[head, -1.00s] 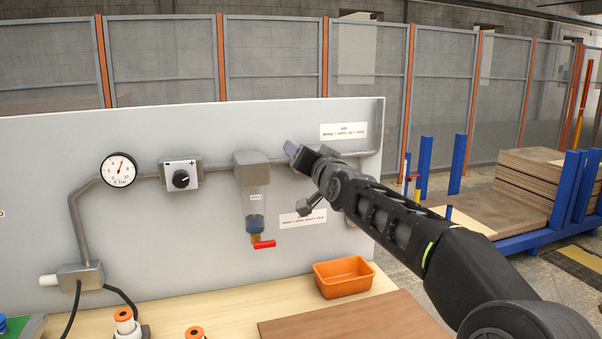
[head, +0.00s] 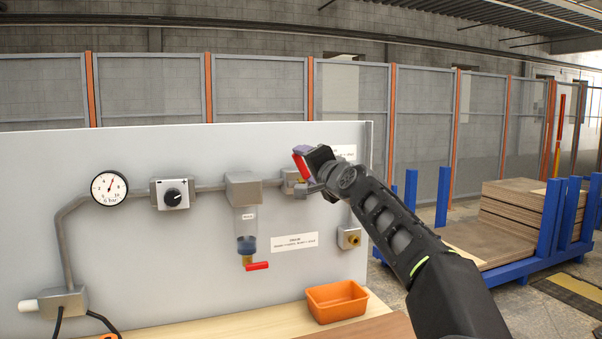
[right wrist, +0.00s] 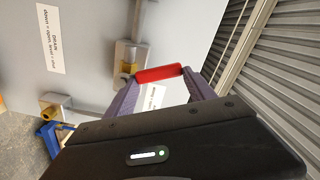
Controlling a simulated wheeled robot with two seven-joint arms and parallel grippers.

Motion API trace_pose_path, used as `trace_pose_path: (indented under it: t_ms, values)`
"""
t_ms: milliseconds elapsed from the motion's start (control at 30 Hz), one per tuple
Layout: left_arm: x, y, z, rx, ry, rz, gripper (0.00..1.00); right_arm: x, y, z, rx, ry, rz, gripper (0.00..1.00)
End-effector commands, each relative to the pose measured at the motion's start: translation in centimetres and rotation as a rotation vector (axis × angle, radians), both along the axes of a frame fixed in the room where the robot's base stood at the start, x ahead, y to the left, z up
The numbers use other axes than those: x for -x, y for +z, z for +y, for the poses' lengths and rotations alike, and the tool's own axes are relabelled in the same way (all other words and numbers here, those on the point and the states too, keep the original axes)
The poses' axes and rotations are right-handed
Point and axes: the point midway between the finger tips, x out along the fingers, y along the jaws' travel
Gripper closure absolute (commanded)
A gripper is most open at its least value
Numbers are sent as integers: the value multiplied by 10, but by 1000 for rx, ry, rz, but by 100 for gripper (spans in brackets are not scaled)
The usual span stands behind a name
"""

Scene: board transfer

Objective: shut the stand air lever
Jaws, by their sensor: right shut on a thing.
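The red air lever (head: 301,168) sits on a valve (head: 291,184) in the grey pipe, near the right end of the panel. It stands steeply up, leaning a little to the left. My right gripper (head: 303,152) is shut on it near its upper end. In the right wrist view the red lever (right wrist: 160,74) lies across between the two purple fingertips of my right gripper (right wrist: 157,80). The label (head: 343,152) behind is partly hidden by my gripper. My left gripper is not in view.
A pressure gauge (head: 109,188), a regulator knob (head: 173,196) and a filter bowl (head: 244,222) with a red drain lever (head: 257,266) are to the left. A brass outlet (head: 352,239) sits below right. An orange bin (head: 337,301) stands on the bench.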

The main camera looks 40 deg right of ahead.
Motion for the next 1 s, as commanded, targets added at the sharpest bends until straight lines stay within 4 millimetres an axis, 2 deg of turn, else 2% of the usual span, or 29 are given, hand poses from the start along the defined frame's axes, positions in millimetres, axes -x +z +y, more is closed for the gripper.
trace_pose_path:
  t_ms: [200, 500, 1000]
  values:
    - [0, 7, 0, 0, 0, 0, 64, 4, 4, -11, -189, -1, -66, 100]
    - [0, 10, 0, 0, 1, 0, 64, 8, 3, -22, -382, -1, -133, 100]
    - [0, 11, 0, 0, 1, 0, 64, 9, 2, -27, -461, -1, -161, 100]
